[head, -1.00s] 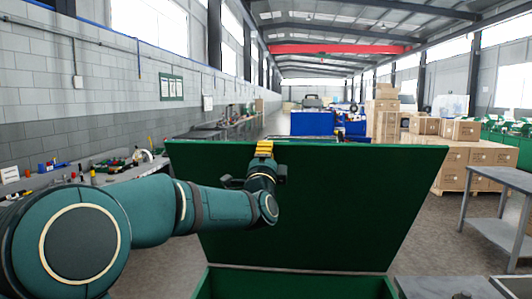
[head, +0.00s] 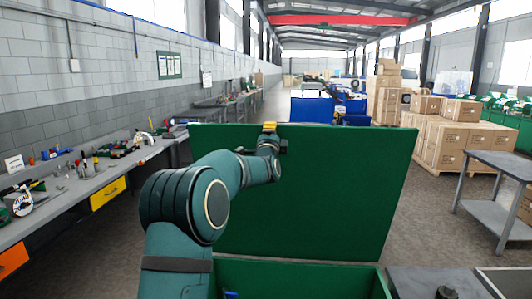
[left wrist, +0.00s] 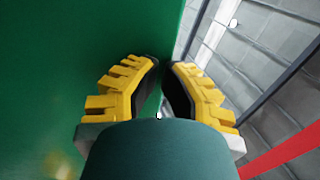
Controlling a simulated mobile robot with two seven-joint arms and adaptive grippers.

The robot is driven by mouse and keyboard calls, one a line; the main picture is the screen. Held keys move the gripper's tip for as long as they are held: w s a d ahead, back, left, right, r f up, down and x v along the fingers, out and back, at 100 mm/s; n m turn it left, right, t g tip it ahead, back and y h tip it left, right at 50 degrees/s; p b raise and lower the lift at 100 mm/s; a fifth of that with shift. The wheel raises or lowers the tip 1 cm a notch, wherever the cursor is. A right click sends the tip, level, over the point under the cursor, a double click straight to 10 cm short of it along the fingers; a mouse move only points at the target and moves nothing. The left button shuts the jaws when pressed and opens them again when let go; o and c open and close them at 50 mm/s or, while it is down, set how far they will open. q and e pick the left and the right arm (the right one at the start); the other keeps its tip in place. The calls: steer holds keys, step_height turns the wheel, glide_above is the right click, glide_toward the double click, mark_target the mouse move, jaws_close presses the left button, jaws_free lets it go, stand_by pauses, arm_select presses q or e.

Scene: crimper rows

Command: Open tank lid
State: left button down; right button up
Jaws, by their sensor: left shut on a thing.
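The green tank lid (head: 330,190) stands raised, close to upright, behind the open green tank (head: 300,283) in the head view. My left gripper (head: 269,127) is at the top edge of the lid, left of its middle. In the left wrist view the yellow-padded fingers (left wrist: 160,85) are close together at the edge of the green lid (left wrist: 60,60), shut on it. The exact contact is partly hidden. A small blue thing (head: 231,295) shows inside the tank at its front left. My right gripper is not in view.
A workbench (head: 100,180) with tools runs along the left wall. A grey metal table (head: 500,165) stands at the right. Stacked cardboard boxes (head: 450,145) stand behind it. Bare floor lies between the lid and the table.

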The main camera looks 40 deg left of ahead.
arm_select(q)
steer(key=p+x, duration=0.1)
steer(key=x, duration=0.1)
steer(key=p+x, duration=0.3)
steer(key=x, duration=0.2)
steer(key=shift+w+a+f, duration=0.1)
steer(key=shift+f, duration=0.35)
steer(key=shift+f, duration=0.1)
